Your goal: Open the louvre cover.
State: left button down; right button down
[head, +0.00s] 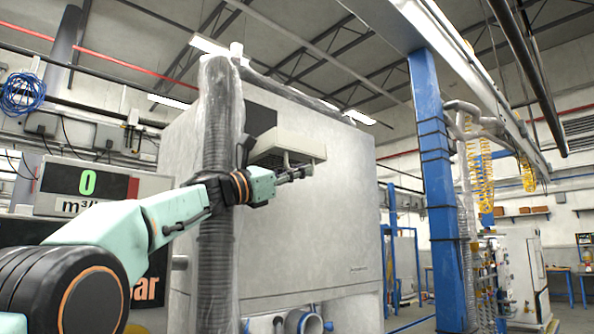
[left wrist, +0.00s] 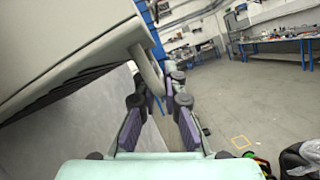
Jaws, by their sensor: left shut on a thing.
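The louvre cover (head: 290,142) is a pale beige, box-like flap on the face of the large grey-white cabinet (head: 330,210). It juts out from that face, with a dark rectangular area (head: 261,118) showing behind and above it. In the left wrist view the cover (left wrist: 75,50) fills the upper left, tilted, with slats on its underside. My left gripper (head: 303,173) is at the cover's lower front corner. In the wrist view its fingers (left wrist: 155,88) are closed around a narrow pale bar at the cover's edge. My right gripper is not in view.
A thick grey corrugated duct (head: 216,130) stands close beside my left forearm. A display reading 0 (head: 88,182) is at the left. A blue column (head: 440,180) stands right of the cabinet. Open floor (left wrist: 235,100) shows in the wrist view, with blue workbenches beyond.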

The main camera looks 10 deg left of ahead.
pick_arm(q)
jog(key=shift+w+f, duration=0.1)
jog(key=shift+f, duration=0.05)
jog(key=c, duration=1.9)
grip_release()
jog(key=o, duration=0.5)
jog(key=shift+w+d+f, duration=0.1)
jog(key=shift+w+d, duration=0.1)
jog(key=shift+w, duration=0.05)
jog(key=shift+c, duration=0.2)
jog(key=shift+s+a+r, duration=0.2)
jog(key=shift+s, duration=0.15)
jog(key=shift+a+f, duration=0.2)
jog(key=shift+a, duration=0.05)
jog(key=shift+v, duration=0.95)
jog(key=v, duration=0.9)
jog(key=shift+s, duration=0.2)
